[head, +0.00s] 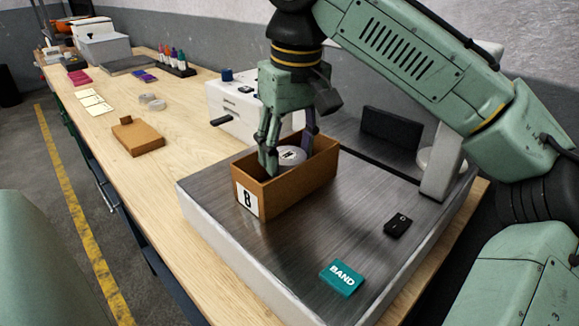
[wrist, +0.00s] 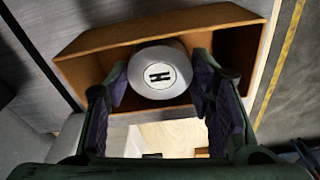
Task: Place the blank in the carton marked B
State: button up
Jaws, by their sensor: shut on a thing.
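The carton marked B (head: 276,192) is an open brown box on a grey metal plate, its white B label facing the front left. The blank is a silver round piece (head: 291,156) with a white disc lettered H on its end. My gripper (head: 287,160) reaches down into the carton, shut on the blank. In the wrist view the blank (wrist: 157,76) sits between both finger pads, with the carton (wrist: 100,42) around and behind it. Whether the blank touches the carton's floor is hidden.
The metal plate (head: 300,235) also bears a teal BAND box (head: 342,278) and a black switch (head: 398,224). A white machine (head: 232,108) stands behind the carton. A flat brown carton (head: 138,138) and several small items lie on the wooden bench (head: 185,130).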

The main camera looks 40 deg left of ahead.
aim_at(290, 156)
jog(key=shift+f, duration=1.8)
jog(key=shift+f, duration=0.1)
jog(key=o, duration=1.3)
jog(key=r, duration=0.4)
jog(key=d+r, duration=0.1)
jog(key=r, duration=0.7)
jog(key=shift+s+d, duration=0.15)
jog(key=shift+d, duration=0.1)
